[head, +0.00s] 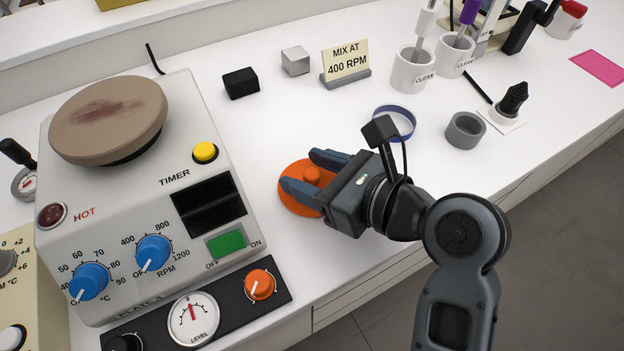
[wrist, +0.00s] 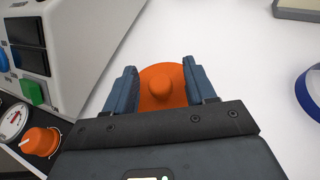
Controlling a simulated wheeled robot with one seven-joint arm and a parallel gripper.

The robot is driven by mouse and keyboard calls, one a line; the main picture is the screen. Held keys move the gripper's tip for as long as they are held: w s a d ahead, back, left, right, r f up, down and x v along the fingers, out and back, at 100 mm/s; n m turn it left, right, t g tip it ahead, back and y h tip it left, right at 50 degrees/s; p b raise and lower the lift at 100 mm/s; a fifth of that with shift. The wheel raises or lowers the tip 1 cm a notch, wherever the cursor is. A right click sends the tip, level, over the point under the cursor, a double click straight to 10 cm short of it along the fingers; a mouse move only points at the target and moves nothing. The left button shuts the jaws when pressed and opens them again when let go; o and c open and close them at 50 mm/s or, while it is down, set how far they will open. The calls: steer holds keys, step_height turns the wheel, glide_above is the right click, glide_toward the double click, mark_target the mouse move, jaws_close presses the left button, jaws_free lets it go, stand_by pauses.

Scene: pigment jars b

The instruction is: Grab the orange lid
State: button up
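The orange lid (head: 292,198) is a flat round disc with a raised knob in its middle. It lies on the white bench to the right of the hot plate. My gripper (head: 303,172) is low over the lid, its two blue-grey fingers apart on either side of the knob. In the wrist view the lid (wrist: 155,97) shows between the fingers of my gripper (wrist: 160,85), with visible space between each finger and the knob. The near part of the lid is hidden behind the gripper body.
The hot plate (head: 120,215) stands close on the left, with a control strip (head: 230,309) in front. A blue ring (head: 410,115) and a grey cup (head: 465,130) are to the right. A sign (head: 346,62), black block (head: 241,83) and grey cube (head: 295,61) stand behind.

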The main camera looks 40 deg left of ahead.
jaws_close()
stand_by(0.3)
